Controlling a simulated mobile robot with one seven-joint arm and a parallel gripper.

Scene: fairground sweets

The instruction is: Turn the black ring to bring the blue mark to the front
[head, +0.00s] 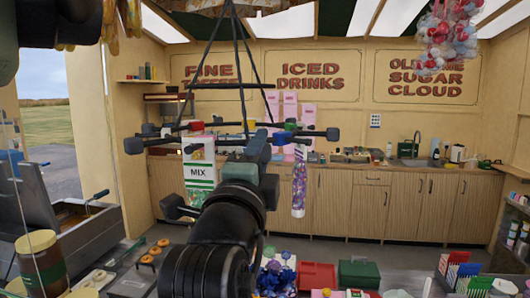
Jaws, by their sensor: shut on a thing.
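The black ring (310,134) hangs level from dark rods below the ceiling, with several knobbed arms sticking out around it. A blue mark (284,138) shows on the ring's right side, just right of my gripper. A red mark (196,125) shows on its left and a yellow one (249,125) toward the back. My gripper (259,148) is at the ring's near side, right of its middle, and looks shut on the ring there. My arm and gripper hide the grasped part.
A white MIX carton (200,172) and a purple patterned bag (299,188) hang below the ring. Below are a red tray (318,276), a green box (360,274) and a glass jar (40,262). Wooden cabinets (360,205) line the back wall.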

